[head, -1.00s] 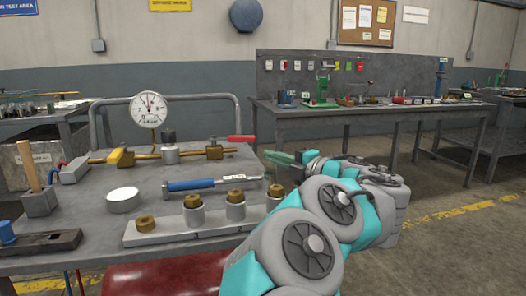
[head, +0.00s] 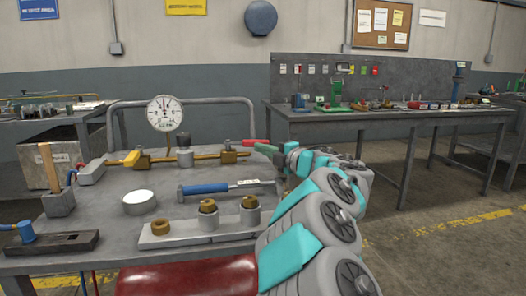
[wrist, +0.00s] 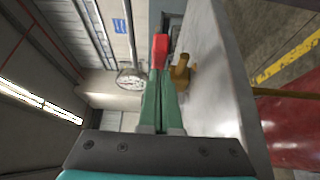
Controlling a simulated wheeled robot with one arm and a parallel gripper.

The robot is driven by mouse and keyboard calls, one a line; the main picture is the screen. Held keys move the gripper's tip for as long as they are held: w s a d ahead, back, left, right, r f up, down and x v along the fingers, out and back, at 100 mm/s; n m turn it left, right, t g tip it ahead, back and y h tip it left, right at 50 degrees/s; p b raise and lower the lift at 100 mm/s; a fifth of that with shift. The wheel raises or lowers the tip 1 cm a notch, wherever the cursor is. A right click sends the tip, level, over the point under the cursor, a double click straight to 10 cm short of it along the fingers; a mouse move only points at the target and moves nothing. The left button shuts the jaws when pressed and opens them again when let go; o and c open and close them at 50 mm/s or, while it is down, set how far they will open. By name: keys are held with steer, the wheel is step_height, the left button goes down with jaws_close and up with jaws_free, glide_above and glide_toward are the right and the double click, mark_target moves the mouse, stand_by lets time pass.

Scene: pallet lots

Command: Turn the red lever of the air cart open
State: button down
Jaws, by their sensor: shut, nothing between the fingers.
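The red lever (head: 249,142) sits on a brass valve (head: 229,153) at the right end of the brass pipe on the air cart (head: 120,225). It points right in the head view. My gripper (head: 270,150) is shut and empty, its green fingers together close to the lever's right end. In the wrist view the lever (wrist: 160,44) shows just beyond the fingertips (wrist: 158,72), overlapping them; I cannot tell if they touch. The brass valve (wrist: 181,74) is to their right there. The pressure gauge (head: 166,113) stands behind the pipe.
A torque wrench with a blue handle (head: 205,188), a white disc (head: 139,202) and a block with brass fittings (head: 160,234) lie on the cart top. A bent rail (head: 200,101) runs along its back. Open floor lies to the right.

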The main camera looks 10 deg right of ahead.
steer(key=shift+w, duration=0.15)
steer(key=w+d+n+g+y+p, duration=0.1)
steer(key=p, duration=0.1)
steer(key=shift+r+y+p, duration=0.15)
steer(key=shift+y+p, duration=0.15)
steer(key=shift+w+d+n+y+p, duration=0.3)
steer(key=shift+w+p, duration=0.1)
steer(key=shift+w, duration=0.35)
